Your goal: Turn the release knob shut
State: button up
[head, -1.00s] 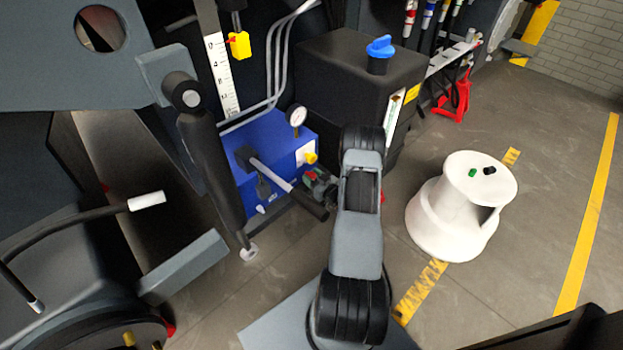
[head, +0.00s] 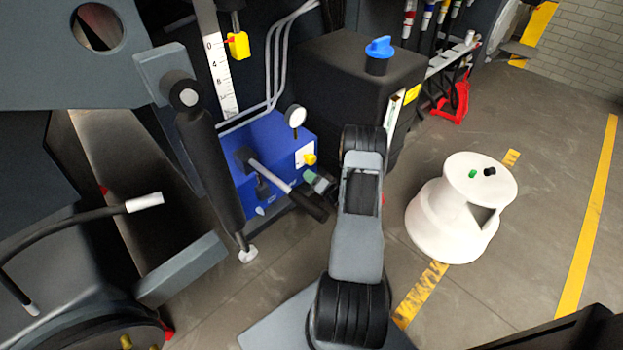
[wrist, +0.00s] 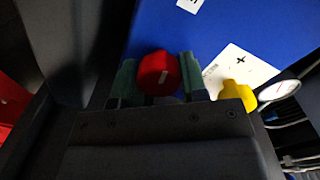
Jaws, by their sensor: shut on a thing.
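In the head view my gripper (head: 316,180) is at the right side of the blue block (head: 278,140), and the red knob is hidden there. A yellow knob (wrist: 238,95) sits by a white plate with a plus mark, just right of my gripper. It also shows in the head view (head: 310,159).
A pump lever (head: 285,184) with a black grip passes close by my gripper. A round gauge (head: 295,116) stands on the blue block. A black tank (head: 340,75) with a blue cap (head: 380,47) is behind. A white step stool (head: 440,215) stands on open floor at right.

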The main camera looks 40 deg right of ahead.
jog(key=m, duration=0.5)
jog(key=shift+f, duration=0.1)
jog(key=m, duration=0.4)
jog(key=shift+m+p, duration=0.35)
jog(key=shift+m, duration=0.05)
jog(key=m, duration=0.4)
jog(key=shift+f+y, duration=0.1)
jog(key=shift+y, duration=0.2)
jog(key=shift+m+p, duration=0.4)
jog(key=shift+m, duration=2.1)
jog(key=o, duration=0.9)
